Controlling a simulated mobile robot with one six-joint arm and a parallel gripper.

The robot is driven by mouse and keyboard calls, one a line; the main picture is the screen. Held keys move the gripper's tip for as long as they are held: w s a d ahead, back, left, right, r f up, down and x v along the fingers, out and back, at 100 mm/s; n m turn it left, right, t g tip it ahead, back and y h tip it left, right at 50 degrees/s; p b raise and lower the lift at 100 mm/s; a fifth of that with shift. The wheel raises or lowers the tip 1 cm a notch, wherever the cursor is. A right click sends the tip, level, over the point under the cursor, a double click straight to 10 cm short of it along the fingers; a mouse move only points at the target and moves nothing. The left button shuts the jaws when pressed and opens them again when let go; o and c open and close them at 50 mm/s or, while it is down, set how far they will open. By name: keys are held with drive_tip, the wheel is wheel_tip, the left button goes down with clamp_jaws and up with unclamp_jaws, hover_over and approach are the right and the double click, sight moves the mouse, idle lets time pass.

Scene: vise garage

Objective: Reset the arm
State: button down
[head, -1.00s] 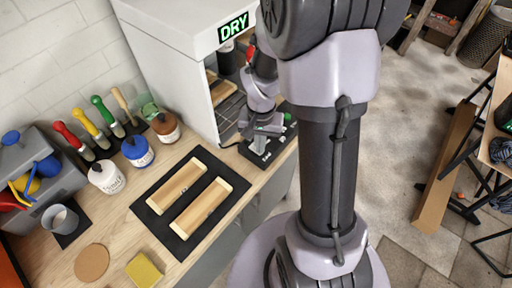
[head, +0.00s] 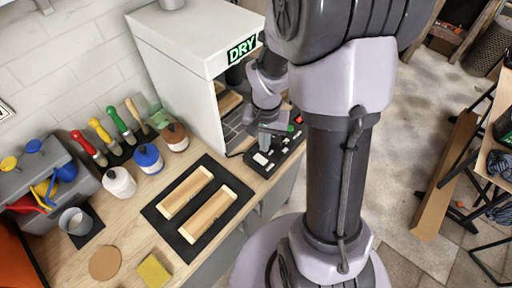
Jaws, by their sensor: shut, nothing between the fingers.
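My gripper (head: 271,131) shows in the head view to the left of my large upper arm link. It points down at a dark control panel (head: 262,172) with red, green and pale buttons, in front of the white drying cabinet. The gripper is shut with nothing held. The fingertips are small in the picture, and I cannot tell whether they touch the panel. The white cabinet (head: 170,62) has a lit green DRY sign (head: 242,49) and an open front. A wooden piece (head: 229,101) shows inside it, partly hidden by my arm.
Two wooden blocks lie on a black mat (head: 190,254) on the bench. Brushes (head: 126,122), paint jars (head: 119,182), a grey cup (head: 75,221), a round cork-coloured disc (head: 105,263) and a yellow sponge (head: 154,272) are left. Open floor (head: 415,130) lies right.

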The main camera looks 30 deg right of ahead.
drive_tip(key=s+a+r+n+t+y+b, duration=0.2)
drive_tip(key=s+a+r+t+b, duration=0.3)
drive_tip(key=s+a+r+b, duration=0.4)
drive_tip(key=s+a+r+n, duration=0.1)
drive_tip(key=s+a+r, duration=0.1)
drive_tip(key=a, duration=0.3)
drive_tip(key=shift+s+a+r+n+t, duration=0.2)
drive_tip(key=shift+a+r+n+t, duration=0.1)
drive_tip(key=shift+r+t, duration=0.15)
